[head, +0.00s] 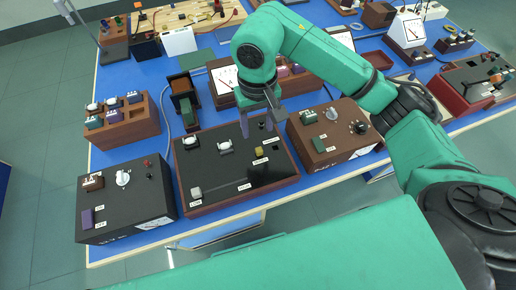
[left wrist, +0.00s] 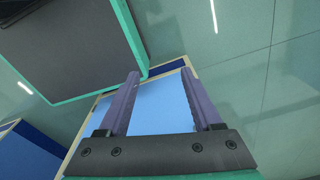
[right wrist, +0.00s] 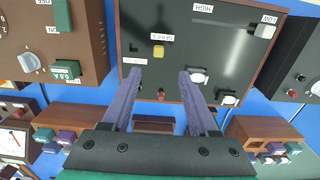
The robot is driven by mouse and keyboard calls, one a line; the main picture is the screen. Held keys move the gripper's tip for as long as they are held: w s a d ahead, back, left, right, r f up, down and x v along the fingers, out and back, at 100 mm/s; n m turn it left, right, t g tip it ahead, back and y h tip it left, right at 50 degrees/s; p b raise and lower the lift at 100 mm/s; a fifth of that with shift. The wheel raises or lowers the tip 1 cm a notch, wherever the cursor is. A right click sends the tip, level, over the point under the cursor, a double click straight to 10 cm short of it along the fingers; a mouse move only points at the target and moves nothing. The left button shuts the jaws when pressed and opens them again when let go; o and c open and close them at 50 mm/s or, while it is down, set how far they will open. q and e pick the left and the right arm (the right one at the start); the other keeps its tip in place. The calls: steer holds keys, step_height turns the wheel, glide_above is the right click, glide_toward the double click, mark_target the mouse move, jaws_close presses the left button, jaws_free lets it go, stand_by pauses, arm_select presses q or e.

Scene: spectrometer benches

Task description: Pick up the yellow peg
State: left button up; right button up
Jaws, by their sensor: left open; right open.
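The yellow peg (head: 258,161) is a small block on the black top of the wood-framed centre panel (head: 215,175). In the right wrist view the yellow peg (right wrist: 158,51) stands just beyond the fingertips, in line with the gap. My right gripper (head: 257,130) is open and empty above the panel's back part, behind the peg in the head view; it also shows in the right wrist view (right wrist: 160,72). My left gripper (left wrist: 160,73) is open and empty in the left wrist view, over a blue table edge and floor. It is not seen in the head view.
White-capped knobs (head: 224,147) and a grey block (head: 196,192) stand on the same panel. A dark box (head: 124,200) is to its left and a brown box (head: 332,132) to its right. Wooden peg racks (head: 122,123) and other instruments crowd the blue table behind.

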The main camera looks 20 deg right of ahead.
mark_target(259, 150)
steer(key=f+p, duration=0.2)
steer(key=f, duration=0.3)
steer(key=f+p, duration=0.1)
steer(key=f, duration=0.4)
steer(key=shift+s+d+p, duration=0.15)
steer(key=shift+d+p, duration=0.05)
steer(key=shift+p, duration=0.15)
jaws_close()
